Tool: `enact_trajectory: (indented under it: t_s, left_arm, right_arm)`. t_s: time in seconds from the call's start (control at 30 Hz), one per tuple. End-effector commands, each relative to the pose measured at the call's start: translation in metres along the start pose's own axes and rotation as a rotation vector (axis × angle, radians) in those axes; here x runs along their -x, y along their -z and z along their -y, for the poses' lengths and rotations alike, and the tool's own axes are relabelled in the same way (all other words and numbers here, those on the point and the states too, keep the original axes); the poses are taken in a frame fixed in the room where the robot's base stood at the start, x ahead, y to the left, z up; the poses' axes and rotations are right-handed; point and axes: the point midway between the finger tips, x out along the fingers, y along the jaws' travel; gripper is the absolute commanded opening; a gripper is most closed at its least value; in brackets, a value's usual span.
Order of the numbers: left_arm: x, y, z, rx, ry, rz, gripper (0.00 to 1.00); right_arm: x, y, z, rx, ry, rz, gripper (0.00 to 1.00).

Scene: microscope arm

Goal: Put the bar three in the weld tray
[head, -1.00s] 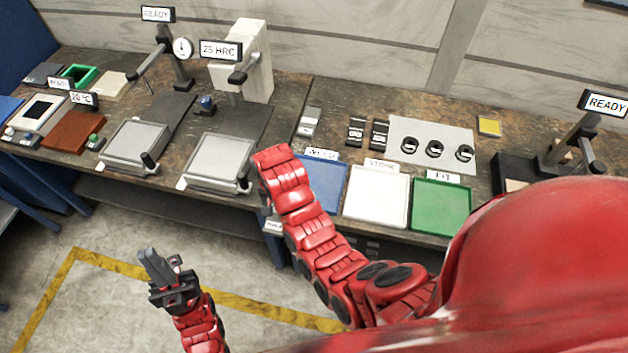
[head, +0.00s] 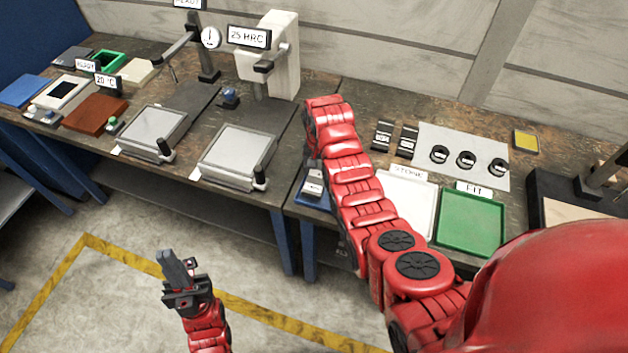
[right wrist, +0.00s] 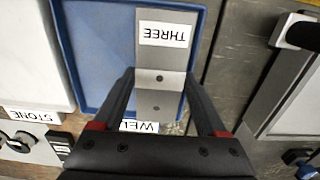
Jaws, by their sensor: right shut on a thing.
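Bar three (right wrist: 158,65) is a flat grey bar with a white "THREE" label. In the right wrist view it lies between the fingers of my right gripper (right wrist: 160,110), which is shut on it.
The white stone tray (head: 408,205) and green fit tray (head: 471,222) stand right of the weld tray. Two dark labelled blocks (head: 395,138) and a grey plate with black rings (head: 465,150) lie behind. A hardness tester (head: 270,60) stands at the back left.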

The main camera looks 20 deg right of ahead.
Motion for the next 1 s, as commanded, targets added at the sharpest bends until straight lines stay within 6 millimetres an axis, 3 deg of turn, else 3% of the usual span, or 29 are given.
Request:
enact_trajectory:
  t_s: [0.4, 0.6, 1.0]
  left_arm:
    - [-0.006, 0.001, 0.000, 0.000, 0.000, 0.000, 0.00]
    - [-0.019, 0.003, 0.001, 0.000, 0.000, 0.000, 0.00]
    - [-0.021, 0.004, 0.001, 0.000, 0.000, 0.000, 0.00]
  right_arm:
    - [0.003, 0.016, -0.001, -0.002, 0.005, -0.008, 0.00]
    - [-0.014, 0.014, -0.002, -0.002, 0.001, -0.002, 0.00]
    - [-0.033, 0.015, -0.001, -0.002, 0.004, -0.007, 0.00]
